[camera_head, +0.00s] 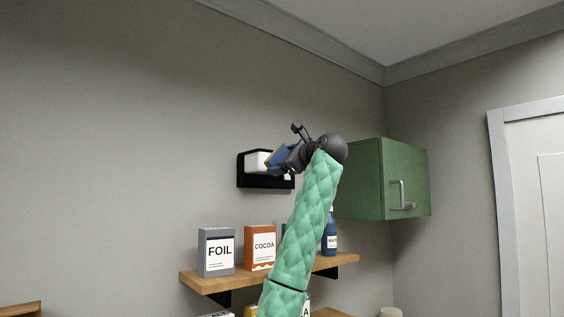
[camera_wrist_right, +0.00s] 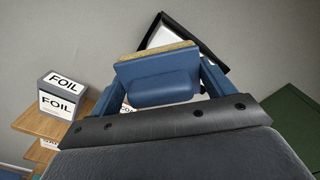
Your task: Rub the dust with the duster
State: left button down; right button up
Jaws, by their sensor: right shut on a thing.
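The duster (camera_wrist_right: 157,65) is a blue block with a tan pad along its far edge and a rounded blue grip. My right gripper (camera_wrist_right: 165,88) is shut on it, with one blue finger at each side. In the head view the right gripper (camera_head: 283,158) is raised high in front of the wall, over the right part of a black wall holder. The duster shows there only as a small blue and tan piece (camera_head: 274,157). I cannot make out any dust in either view. My left gripper is in neither view.
The black wall holder (camera_head: 241,171) has a white thing in it. Below is a wooden shelf (camera_head: 208,284) with a foil box (camera_head: 216,252), a cocoa box (camera_head: 260,247) and a blue bottle (camera_head: 330,236). A green cabinet (camera_head: 403,165) hangs shut at right, close to my right arm.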

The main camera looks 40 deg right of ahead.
jog(key=shift+s, duration=0.15)
jog(key=shift+s+d+f+b, duration=0.1)
jog(key=shift+s+b, duration=0.5)
jog(key=shift+s, duration=0.75)
